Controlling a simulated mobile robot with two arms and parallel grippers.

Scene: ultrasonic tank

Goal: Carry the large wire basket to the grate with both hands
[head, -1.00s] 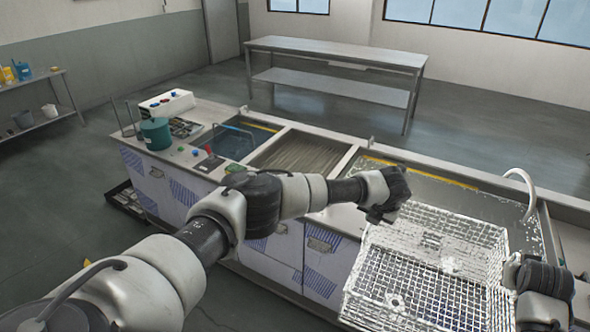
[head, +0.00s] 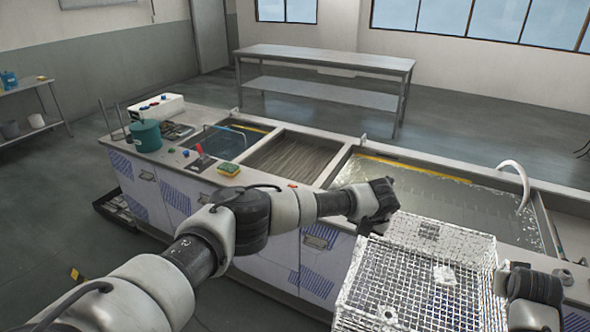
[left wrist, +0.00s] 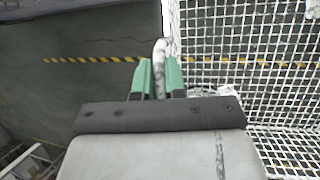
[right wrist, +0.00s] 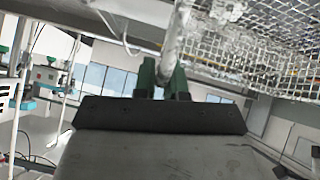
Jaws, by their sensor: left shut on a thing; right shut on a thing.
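The large wire basket (head: 415,280), a white mesh box, is at the lower right of the head view, in front of the big tank and partly cut off. My left gripper (head: 372,218) is shut on its left side; in the left wrist view green fingers (left wrist: 158,80) clasp a pale bar beside the mesh. My right gripper (head: 506,275) is at its right side; in the right wrist view its fingers (right wrist: 165,75) are shut on a similar bar. A small pale item shows within the mesh. The slatted grate (head: 292,157) lies in the counter's middle bay, empty.
The big tank (head: 440,205) holds cloudy liquid, with a curved white spout (head: 517,180) at right. Left of the grate are a smaller basin (head: 225,138), a sponge (head: 228,169) and a teal pot (head: 146,136). A steel table (head: 325,62) stands behind.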

